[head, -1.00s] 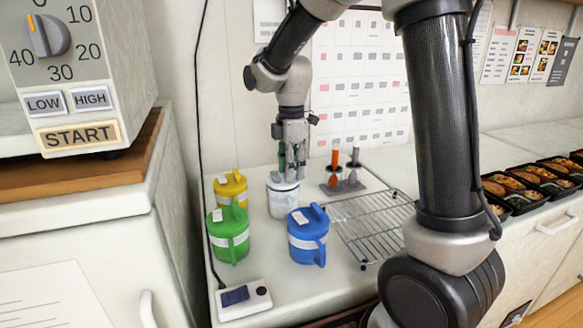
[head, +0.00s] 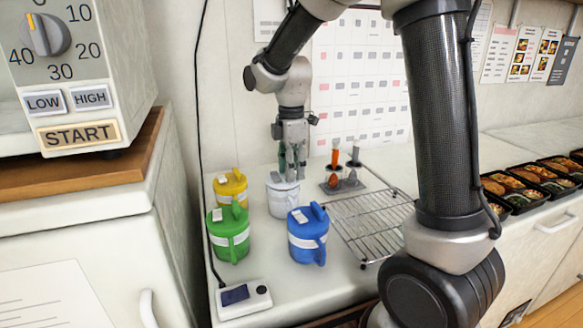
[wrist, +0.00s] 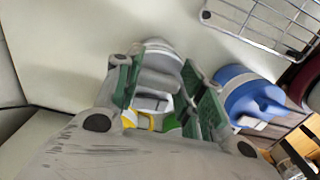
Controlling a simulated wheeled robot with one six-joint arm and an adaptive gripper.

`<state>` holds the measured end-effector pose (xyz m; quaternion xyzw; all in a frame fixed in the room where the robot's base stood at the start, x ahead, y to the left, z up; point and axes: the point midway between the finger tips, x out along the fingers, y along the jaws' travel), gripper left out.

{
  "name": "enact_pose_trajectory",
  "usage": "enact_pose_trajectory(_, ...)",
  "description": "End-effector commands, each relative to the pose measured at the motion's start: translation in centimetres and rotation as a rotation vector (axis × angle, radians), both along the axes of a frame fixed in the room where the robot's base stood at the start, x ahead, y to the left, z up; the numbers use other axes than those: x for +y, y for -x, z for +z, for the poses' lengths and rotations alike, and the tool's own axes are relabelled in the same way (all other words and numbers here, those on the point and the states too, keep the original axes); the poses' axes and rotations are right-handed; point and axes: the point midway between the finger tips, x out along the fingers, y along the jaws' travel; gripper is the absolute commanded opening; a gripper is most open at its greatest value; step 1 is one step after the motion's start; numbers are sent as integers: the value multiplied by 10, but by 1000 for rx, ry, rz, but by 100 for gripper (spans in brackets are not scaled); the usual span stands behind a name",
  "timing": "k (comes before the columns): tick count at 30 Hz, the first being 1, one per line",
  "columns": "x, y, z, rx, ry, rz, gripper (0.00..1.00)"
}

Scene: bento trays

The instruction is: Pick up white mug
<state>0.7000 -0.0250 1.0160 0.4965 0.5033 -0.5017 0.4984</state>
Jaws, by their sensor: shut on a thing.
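The white mug (head: 282,198) stands upright on the counter in the head view, with a yellow, a green and a blue mug around it. My gripper (head: 292,170) points down at its top from above. In the wrist view the white mug (wrist: 157,82) lies between the green-padded fingers of my gripper (wrist: 158,92), which are shut on it, seemingly at its handle or upper part. The exact contact is partly hidden by the fingers.
The yellow mug (head: 230,186) and green mug (head: 229,234) stand to the left. The blue mug (head: 308,235) is in front right. A wire rack (head: 370,222) and a utensil stand (head: 343,184) are on the right. A white switch box (head: 244,300) lies at the front.

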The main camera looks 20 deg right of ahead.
Motion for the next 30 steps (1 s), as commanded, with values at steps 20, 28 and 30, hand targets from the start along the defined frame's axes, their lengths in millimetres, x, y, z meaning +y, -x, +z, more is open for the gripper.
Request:
enact_pose_trajectory(20, 0, 0, 0, 0, 0, 0, 64)
enact_pose_trajectory(28, 0, 0, -1, 0, 0, 0, 86)
enact_pose_trajectory(30, 0, 0, 0, 0, 0, 0, 86)
